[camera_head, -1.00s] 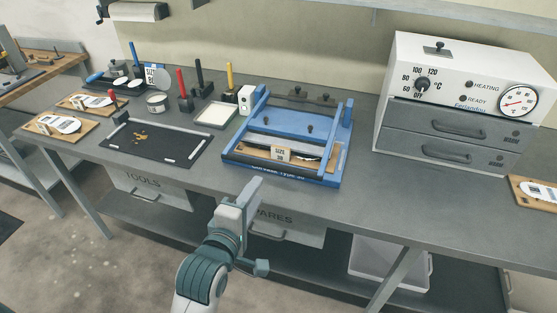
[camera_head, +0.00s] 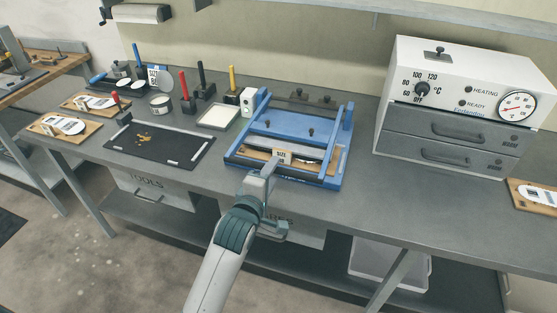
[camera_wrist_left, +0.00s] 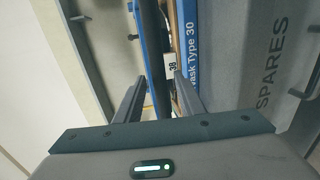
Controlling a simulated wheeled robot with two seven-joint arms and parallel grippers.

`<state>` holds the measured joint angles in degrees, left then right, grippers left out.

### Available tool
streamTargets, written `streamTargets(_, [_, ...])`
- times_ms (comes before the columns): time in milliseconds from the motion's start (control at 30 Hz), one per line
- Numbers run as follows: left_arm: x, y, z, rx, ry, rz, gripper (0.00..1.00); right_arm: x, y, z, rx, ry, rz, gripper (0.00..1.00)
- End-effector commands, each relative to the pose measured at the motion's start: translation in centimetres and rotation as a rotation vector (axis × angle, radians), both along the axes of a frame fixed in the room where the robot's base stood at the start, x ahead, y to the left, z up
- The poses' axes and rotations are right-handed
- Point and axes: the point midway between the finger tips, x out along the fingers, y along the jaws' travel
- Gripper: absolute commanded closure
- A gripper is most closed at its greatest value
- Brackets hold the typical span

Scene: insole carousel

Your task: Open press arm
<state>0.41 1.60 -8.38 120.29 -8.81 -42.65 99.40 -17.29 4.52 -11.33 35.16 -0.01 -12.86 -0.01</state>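The blue press (camera_head: 290,122) stands on the grey bench. Its press arm, a frame with two side bars and a dark front bar (camera_head: 235,160), lies low over the base. A board with a "SIZE 38" tag (camera_head: 282,154) is in the press under the frame. My left gripper (camera_head: 268,170) is at the press's front edge, left of its middle, and partly hides the bar. In the left wrist view the gripper (camera_wrist_left: 160,92) is open, with the dark bar (camera_wrist_left: 153,50) and tag (camera_wrist_left: 173,66) showing between its fingers. I cannot tell whether it touches the bar. My right gripper is out of view.
A white heater cabinet (camera_head: 462,90) with two drawers stands right of the press. A white tray (camera_head: 218,116), coloured tool handles and a black mat (camera_head: 150,146) lie left. Bench drawers are below the front edge. The bench between press and cabinet is clear.

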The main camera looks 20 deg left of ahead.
Motion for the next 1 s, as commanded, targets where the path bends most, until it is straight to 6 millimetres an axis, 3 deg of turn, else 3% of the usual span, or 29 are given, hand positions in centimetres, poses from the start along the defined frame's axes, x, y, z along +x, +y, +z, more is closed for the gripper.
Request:
streamTargets(100, [2.0,0.0,-0.2,0.002,0.0,0.0,0.64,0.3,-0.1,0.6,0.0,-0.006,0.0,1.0])
streamTargets(333, [4.6,-0.2,-0.8,0.001,0.0,0.0,0.64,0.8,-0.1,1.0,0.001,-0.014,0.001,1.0])
streamTargets(800, [5.5,-0.2,-1.1,0.0,0.0,0.0,0.64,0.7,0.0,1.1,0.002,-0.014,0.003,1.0])
streamTargets(967, [5.5,-0.2,-1.1,0.0,0.0,0.0,1.0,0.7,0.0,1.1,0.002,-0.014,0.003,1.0])
streamTargets(1000, [5.5,-0.2,-1.1,-0.001,0.0,0.0,1.0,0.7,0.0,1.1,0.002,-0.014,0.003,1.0])
